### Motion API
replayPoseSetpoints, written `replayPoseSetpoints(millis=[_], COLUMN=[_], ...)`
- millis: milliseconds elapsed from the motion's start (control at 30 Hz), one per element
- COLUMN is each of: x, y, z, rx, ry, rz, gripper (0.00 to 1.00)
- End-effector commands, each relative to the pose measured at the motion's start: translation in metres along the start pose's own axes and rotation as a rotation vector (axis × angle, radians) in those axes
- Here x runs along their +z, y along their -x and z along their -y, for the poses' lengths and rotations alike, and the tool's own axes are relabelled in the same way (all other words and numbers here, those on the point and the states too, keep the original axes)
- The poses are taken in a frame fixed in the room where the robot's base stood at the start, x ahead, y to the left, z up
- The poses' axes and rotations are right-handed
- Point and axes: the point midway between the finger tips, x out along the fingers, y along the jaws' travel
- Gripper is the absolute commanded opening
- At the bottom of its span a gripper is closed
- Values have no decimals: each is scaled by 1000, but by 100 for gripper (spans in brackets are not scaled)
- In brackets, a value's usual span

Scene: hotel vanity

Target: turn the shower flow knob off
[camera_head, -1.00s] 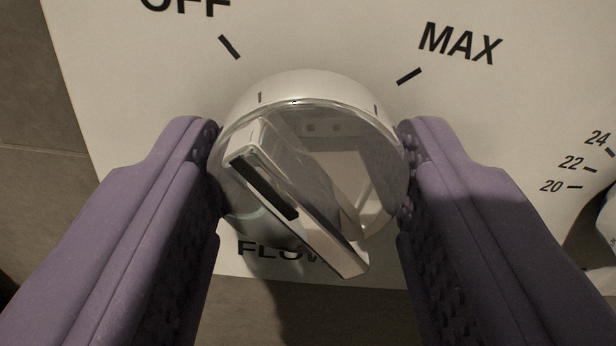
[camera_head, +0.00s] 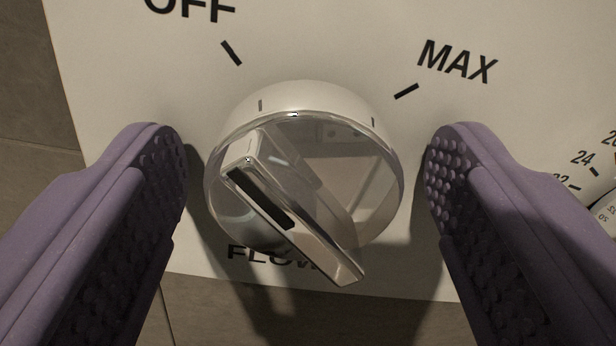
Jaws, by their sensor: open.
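The shower flow knob (camera_head: 366,190) is a round chrome dial with a raised bar handle across its face. The bar slants from upper left to lower right, and the end with the dark inlay points up and left, toward the OFF mark (camera_head: 231,52). The MAX mark (camera_head: 406,91) is at the upper right. The FLOW label below is partly hidden by the handle. My gripper (camera_head: 306,165) is open, with one purple finger on each side of the knob. A gap shows between each finger and the knob.
The knob sits on a white panel (camera_head: 330,50) with grey tile (camera_head: 25,100) around it. Part of another dial with numbers (camera_head: 583,158) shows at the right edge, near my right finger.

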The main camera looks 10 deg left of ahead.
Motion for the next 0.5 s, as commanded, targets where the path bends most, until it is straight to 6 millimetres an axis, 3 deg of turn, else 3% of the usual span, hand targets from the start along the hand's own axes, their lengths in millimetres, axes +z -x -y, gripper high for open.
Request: replayPoseSetpoints(millis=[167, 500], x=[0, -2], y=[9, 67], z=[0, 0], rx=[0, 0], ry=[-1, -1], rz=[2, 2], gripper=[78, 78])
